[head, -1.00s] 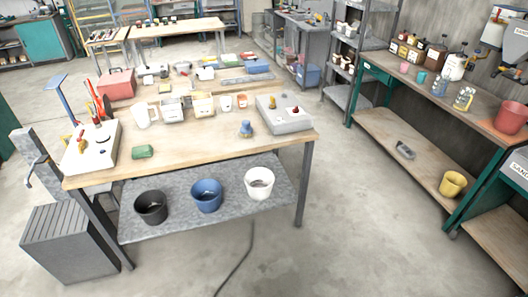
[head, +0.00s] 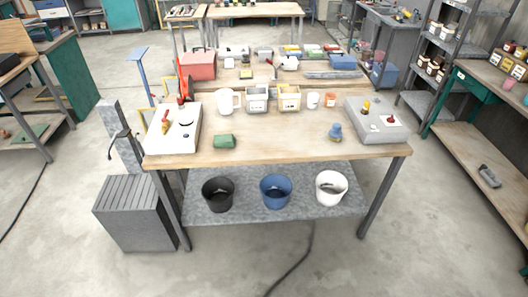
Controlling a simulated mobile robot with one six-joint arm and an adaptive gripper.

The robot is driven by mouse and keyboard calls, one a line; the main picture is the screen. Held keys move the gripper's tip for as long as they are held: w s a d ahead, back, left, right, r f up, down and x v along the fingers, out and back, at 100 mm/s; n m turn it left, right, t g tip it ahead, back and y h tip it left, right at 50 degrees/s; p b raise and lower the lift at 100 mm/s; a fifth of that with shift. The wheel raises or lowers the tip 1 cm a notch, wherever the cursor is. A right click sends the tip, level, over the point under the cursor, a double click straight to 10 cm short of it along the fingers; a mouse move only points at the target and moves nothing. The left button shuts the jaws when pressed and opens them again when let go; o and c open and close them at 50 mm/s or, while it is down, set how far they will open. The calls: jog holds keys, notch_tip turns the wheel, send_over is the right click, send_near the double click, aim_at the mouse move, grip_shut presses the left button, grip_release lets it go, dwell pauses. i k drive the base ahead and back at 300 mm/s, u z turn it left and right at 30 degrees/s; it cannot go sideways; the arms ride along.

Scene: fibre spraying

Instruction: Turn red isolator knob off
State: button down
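A grey box (head: 374,128) sits at the right end of the wooden workbench (head: 285,150). On its top is a small red knob (head: 390,119) on a pale plate, probably the isolator knob. An orange-yellow part (head: 366,107) stands on the box to the left of the knob. The knob is too small to tell which way it is turned. My gripper is not in view.
Black, blue and white buckets sit on the lower shelf (head: 240,207). A ribbed grey cabinet (head: 137,213) stands at left. The floor in front is clear except for a cable.

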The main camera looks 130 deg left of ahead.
aim_at(391, 120)
jog(key=z, duration=0.35)
jog(key=k, duration=0.35)
jog(key=u, duration=2.15)
jog(key=i, duration=1)
jog(key=u, duration=0.2)
